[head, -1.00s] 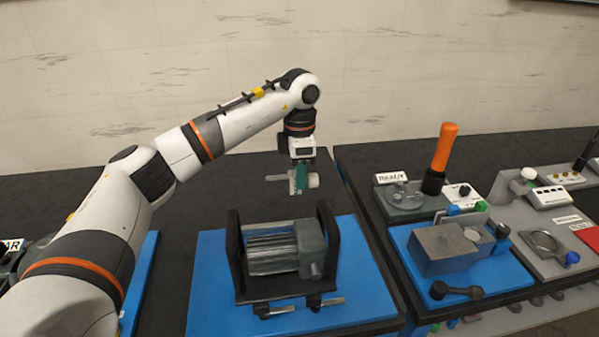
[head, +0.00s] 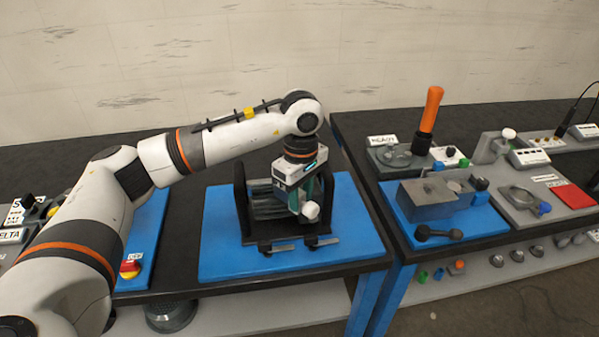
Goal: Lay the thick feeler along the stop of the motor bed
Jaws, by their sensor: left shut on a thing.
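My left gripper (head: 303,203) points down in front of the right part of the motor bed (head: 242,205) and is shut on the thick feeler, whose pale round end (head: 310,211) shows beside the fingers. The rest of the feeler is hidden by the gripper. The bed is a black cradle with two upright side plates, holding a grey ribbed motor (head: 268,208). My gripper hides the motor's right part. I cannot tell whether the feeler touches the bed. My right gripper is not in view.
To the right, a second bench holds a grey block (head: 425,199), an orange-handled tool (head: 430,115) and a red pad (head: 575,195). A red button (head: 130,268) sits at left.

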